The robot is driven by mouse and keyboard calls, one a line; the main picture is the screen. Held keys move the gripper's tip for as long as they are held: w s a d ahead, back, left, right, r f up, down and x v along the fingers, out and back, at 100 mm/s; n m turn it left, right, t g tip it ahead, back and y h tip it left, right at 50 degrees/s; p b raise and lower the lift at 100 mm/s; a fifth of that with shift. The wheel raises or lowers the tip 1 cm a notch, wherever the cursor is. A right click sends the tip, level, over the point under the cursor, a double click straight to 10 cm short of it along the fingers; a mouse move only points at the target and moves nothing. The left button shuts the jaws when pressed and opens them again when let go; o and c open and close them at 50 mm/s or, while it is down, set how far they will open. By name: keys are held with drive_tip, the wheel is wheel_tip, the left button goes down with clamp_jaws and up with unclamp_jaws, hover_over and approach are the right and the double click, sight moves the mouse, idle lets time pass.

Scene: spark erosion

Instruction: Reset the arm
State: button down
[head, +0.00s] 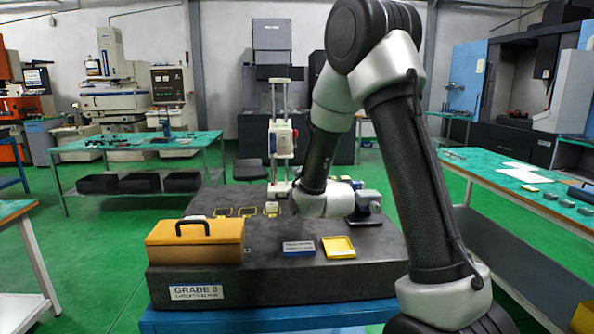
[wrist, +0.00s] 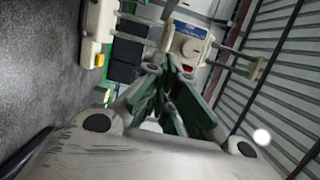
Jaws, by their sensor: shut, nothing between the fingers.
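My arm reaches over the dark granite surface plate (head: 300,283) in the head view, its wrist low above the plate's right half. My gripper is hidden behind the wrist there. In the wrist view my gripper (wrist: 166,76) has its fingers together, with nothing seen between them. Past the fingertips is a white instrument with a red spot (wrist: 187,48), apart from them. A white upright stand (head: 282,140) rises at the plate's back edge in the head view.
A yellow case (head: 195,241) sits at the plate's front left. A blue block (head: 298,247) and a yellow tray (head: 338,247) lie near its front. A dark device (head: 367,212) is right of my wrist. Green-topped benches stand left (head: 135,143) and right (head: 520,178).

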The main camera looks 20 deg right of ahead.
drive_tip(key=s+d+r+n+g, duration=0.1)
drive_tip(key=s+n+g, duration=0.6)
drive_tip(key=s, duration=1.3)
drive_tip(key=s+d+r+n+g, duration=0.1)
drive_tip(key=s+n+g, duration=0.5)
drive_tip(key=s, duration=1.5)
drive_tip(key=n, duration=0.5)
drive_tip(key=shift+s+d+r+g+y, duration=0.3)
drive_tip(key=shift+g, duration=0.1)
